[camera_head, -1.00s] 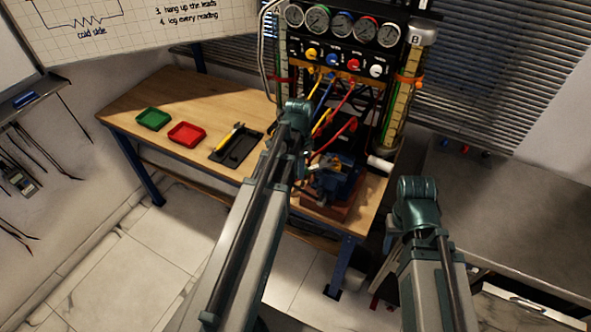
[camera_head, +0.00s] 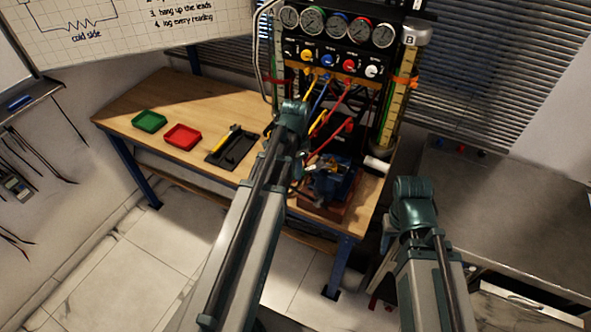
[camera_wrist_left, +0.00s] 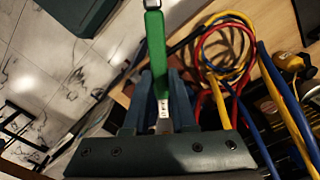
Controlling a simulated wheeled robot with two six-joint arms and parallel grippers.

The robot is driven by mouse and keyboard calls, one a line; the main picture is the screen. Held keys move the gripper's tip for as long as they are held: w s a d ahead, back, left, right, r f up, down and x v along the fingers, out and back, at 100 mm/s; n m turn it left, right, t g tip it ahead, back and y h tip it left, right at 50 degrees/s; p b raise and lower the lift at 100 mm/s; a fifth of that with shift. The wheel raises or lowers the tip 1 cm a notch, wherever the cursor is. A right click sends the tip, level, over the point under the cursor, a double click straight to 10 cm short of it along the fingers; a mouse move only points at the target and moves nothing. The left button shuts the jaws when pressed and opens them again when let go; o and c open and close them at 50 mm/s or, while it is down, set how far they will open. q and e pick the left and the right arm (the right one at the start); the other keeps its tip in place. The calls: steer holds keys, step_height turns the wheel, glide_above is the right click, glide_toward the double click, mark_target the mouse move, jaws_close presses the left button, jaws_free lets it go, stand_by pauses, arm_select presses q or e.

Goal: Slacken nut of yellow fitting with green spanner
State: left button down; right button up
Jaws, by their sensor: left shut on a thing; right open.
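The green spanner (camera_wrist_left: 155,50) runs up the left wrist view. Its metal shank lies between the fingers of my left gripper (camera_wrist_left: 160,108), which is shut on it. The spanner's far end reaches the top edge of that view. In the head view my left arm hides most of this gripper and I cannot make out the spanner. Yellow, blue and red hoses are right of the spanner in the wrist view; I cannot pick out the yellow fitting or its nut for certain. My right gripper is hidden behind its arm.
The gauge panel (camera_head: 337,48) stands at the back of the wooden bench (camera_head: 128,103). A blue vise (camera_head: 341,184) is at the bench's right end. Green (camera_head: 149,121) and red (camera_head: 183,137) trays and a black tray (camera_head: 241,150) holding a yellow-handled tool lie left.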

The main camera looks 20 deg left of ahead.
arm_select(q)
steer(key=shift+w+d, duration=0.6)
steer(key=shift+w, duration=0.2)
stand_by(0.4)
steer(key=c, duration=1.4)
jaws_free()
jaws_close()
steer(key=shift+s+d+n, duration=0.35)
steer(key=shift+d+n, duration=0.25)
steer(key=shift+n, duration=0.05)
steer(key=shift+s+d+n, duration=0.3)
steer(key=shift+d+n, duration=0.25)
steer(key=shift+n, duration=0.1)
